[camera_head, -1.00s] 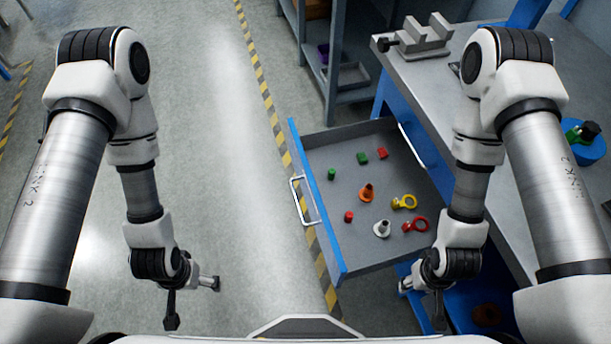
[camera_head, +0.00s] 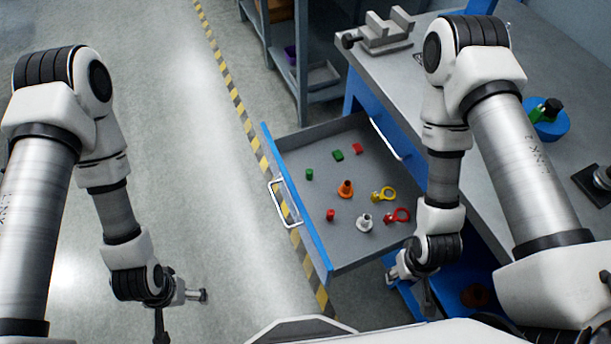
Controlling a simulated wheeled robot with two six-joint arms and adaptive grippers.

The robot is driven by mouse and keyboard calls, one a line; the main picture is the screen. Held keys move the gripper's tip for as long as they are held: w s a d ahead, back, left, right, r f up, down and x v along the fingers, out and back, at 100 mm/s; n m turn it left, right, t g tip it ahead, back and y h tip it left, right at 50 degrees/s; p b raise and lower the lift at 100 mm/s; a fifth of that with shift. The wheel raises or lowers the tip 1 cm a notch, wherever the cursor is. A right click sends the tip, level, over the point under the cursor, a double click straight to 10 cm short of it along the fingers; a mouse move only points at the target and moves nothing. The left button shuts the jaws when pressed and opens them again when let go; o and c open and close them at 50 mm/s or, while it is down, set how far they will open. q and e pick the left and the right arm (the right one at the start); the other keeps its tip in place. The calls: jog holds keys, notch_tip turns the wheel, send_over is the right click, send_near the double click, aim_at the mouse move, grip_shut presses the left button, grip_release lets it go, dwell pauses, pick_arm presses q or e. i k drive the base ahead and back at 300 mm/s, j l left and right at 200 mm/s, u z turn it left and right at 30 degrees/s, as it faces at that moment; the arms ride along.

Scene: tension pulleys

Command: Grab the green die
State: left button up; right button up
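The green die (camera_head: 338,155) is a small green block lying on the floor of the open grey drawer (camera_head: 290,160), toward its far side. A second small green piece (camera_head: 309,174), which looks rounder, lies nearer the blue drawer front. My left gripper (camera_head: 178,312) hangs over the bare floor, left of the drawer and well away from the die. My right gripper (camera_head: 412,282) is low by the drawer's near right corner, outside it and apart from the die. Both grippers are small and seen from above, so their opening is unclear.
The drawer also holds a red block (camera_head: 358,149), a red piece (camera_head: 330,214), an orange cone-like part (camera_head: 346,189), a white-grey part (camera_head: 364,221), a yellow ring part (camera_head: 384,194) and a red ring part (camera_head: 398,215). The workbench (camera_head: 400,90) stands right, with a vise (camera_head: 385,32).

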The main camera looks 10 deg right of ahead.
aim_at(308, 171)
jog(key=j+z, duration=0.15)
jog(key=z, duration=1.5)
jog(key=k+j, duration=0.15)
jog(key=k, duration=0.3)
jog(key=k+j, duration=0.15)
jog(key=k, duration=0.3)
jog(key=i, duration=0.45)
jog(key=z, duration=0.05)
